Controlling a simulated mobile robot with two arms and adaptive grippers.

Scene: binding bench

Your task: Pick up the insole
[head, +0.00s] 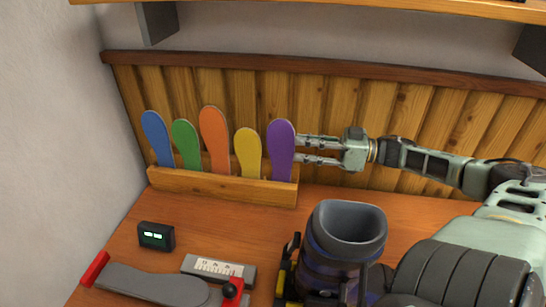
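Several insoles stand upright side by side in a wooden rack (220,188) at the back of the bench: blue (157,138), green (185,144), orange (215,140), yellow (248,152) and purple (281,150). My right gripper (300,148) reaches in from the right. Its two fingers are apart, one above the other, with nothing seen between them. Their tips are at the right edge of the purple insole; I cannot tell whether they touch it or pass behind it. The lower ends of the insoles are hidden by the rack's front board. My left gripper is not in view.
A dark boot (320,258) with a wide grey opening stands at the front middle. A small device with a green display (156,237), a marked grey block (218,268) and a grey plate with red ends (160,288) lie front left. A wooden panel (400,120) closes the back.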

